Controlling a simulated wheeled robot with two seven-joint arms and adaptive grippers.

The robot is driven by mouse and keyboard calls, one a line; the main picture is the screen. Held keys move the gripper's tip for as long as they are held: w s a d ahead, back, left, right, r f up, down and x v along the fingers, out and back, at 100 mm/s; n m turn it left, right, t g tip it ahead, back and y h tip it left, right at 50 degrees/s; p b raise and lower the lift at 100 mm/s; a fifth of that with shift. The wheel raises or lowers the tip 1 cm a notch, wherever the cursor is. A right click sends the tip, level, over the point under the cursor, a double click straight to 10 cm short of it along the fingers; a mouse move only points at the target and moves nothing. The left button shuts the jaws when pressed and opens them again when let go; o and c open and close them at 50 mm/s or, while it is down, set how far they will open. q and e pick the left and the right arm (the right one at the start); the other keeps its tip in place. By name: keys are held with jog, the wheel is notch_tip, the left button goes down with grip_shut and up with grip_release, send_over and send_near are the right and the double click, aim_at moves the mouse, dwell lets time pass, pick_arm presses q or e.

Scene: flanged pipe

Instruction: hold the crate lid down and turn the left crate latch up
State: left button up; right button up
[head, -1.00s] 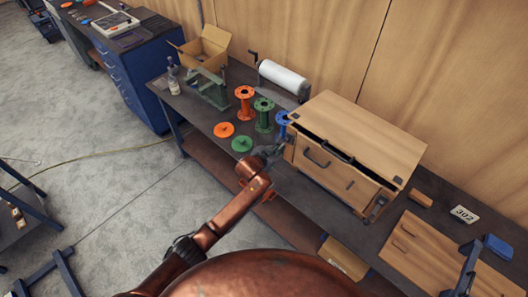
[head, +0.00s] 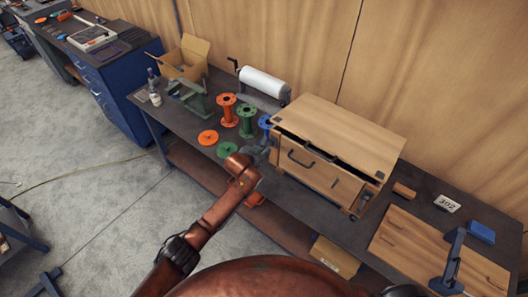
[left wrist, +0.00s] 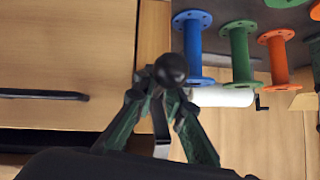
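The wooden crate (head: 318,178) stands on the bench. Its lid (head: 340,130) lies on top with a dark gap along the front edge; the gap also shows beside the lid in the left wrist view. My left gripper (head: 263,152) is at the crate's front left corner. In the left wrist view its green fingers (left wrist: 165,100) straddle a black ball knob (left wrist: 171,70), apparently of the left latch. The knob hides the fingertips, so I cannot tell if they grip it. A right latch (head: 362,203) shows at the crate's front right. My right gripper is not in view.
Orange, green (head: 246,120) and blue spools stand close left of the crate, beside my left gripper. A white roll (head: 262,82) and an open carton (head: 185,60) are behind. A wooden panel (head: 420,255), a 302 sign (head: 447,203) and a blue block (head: 481,232) lie right.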

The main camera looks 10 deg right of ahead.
pick_arm(q)
jog(key=o, duration=0.3)
jog(key=shift+a, duration=0.1)
jog(key=v, duration=1.2)
dwell(0.4)
